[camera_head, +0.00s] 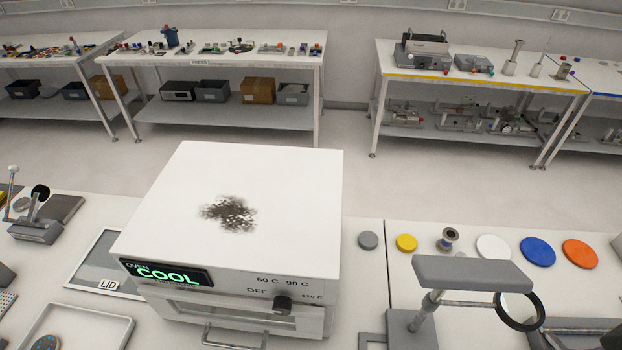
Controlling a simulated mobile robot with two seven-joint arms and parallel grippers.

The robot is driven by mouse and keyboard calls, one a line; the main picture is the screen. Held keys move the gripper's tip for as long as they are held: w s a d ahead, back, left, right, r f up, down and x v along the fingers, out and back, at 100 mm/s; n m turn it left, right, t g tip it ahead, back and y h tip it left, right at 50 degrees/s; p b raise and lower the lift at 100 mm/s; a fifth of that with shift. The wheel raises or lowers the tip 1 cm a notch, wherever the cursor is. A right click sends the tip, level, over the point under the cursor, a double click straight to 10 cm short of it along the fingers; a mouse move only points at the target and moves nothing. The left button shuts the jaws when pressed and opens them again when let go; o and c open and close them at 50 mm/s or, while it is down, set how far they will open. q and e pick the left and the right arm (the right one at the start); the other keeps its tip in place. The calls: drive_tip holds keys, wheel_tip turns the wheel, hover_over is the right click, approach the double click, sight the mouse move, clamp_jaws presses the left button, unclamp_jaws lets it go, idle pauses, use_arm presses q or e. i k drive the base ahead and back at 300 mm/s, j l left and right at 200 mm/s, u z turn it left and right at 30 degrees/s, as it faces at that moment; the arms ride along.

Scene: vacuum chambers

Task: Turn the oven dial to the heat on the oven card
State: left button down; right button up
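The white oven (290,200) stands on the bench at the centre, with a dark speckled patch on its top. Its black display (166,273) reads OVEN and COOL in green. The small black dial (283,304) sits at the right of the front, among the marks OFF, 60 C, 90 C and 120 C. The dial is too small to tell which mark it points at. A handle (234,338) shows below on the oven front. I can make out no oven card. Neither of my grippers is in view.
Left of the oven lie a tray marked LID (82,262) and a lever device (36,228). To the right, a grey stand with a black ring (519,312) rises near the dial's side. Several coloured discs, including a blue one (537,251), lie behind it.

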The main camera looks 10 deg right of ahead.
sight(282, 305)
drive_tip(key=k+l+z, duration=0.5)
drive_tip(key=k+l, duration=0.35)
